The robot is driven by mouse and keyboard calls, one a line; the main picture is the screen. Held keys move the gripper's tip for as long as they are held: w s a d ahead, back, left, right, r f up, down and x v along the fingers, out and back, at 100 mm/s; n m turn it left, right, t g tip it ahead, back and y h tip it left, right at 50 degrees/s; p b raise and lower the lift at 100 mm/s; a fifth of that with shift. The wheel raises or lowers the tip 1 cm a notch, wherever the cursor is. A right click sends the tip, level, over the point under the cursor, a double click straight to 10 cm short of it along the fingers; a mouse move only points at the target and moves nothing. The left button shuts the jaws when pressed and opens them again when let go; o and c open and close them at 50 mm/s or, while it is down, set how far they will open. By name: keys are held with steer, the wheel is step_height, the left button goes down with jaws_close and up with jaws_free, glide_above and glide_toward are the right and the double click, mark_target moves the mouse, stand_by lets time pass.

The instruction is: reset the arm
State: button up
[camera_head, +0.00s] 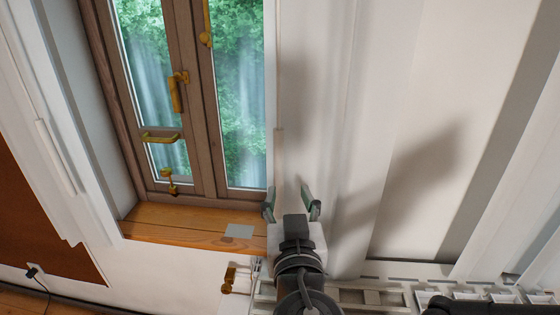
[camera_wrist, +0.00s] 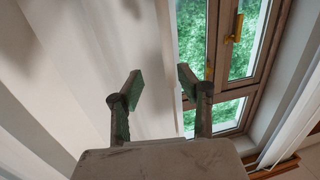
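My gripper (camera_head: 291,204) is at the lower middle of the head view, in front of the white wall just right of the window. Its two fingers stand apart with nothing between them. In the wrist view my gripper (camera_wrist: 159,82) also shows two separated fingers with green inner pads, and the gap between them is empty. Behind the fingers are white wall on the left and the window on the right. My arm rises from the bottom edge of the head view.
A brown-framed window (camera_head: 189,100) with brass handles stands left of my gripper. Its wooden sill (camera_head: 180,221) carries a small pale sheet (camera_head: 239,231). Below is a white radiator (camera_head: 375,297) with a brass valve (camera_head: 228,280). A cable (camera_head: 38,283) hangs at lower left.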

steer(key=w+d+f+m+g+h, duration=0.1)
steer(key=d+f+g+h, duration=0.4)
steer(key=d, duration=0.6)
steer(key=s+d+f+g+y, duration=0.4)
steer(key=s+d+f+g, duration=0.1)
steer(key=s+d, duration=0.1)
steer(key=shift+s+d+n+g, duration=0.3)
steer(key=shift+s, duration=0.3)
steer(key=shift+c, duration=0.5)
stand_by(0.5)
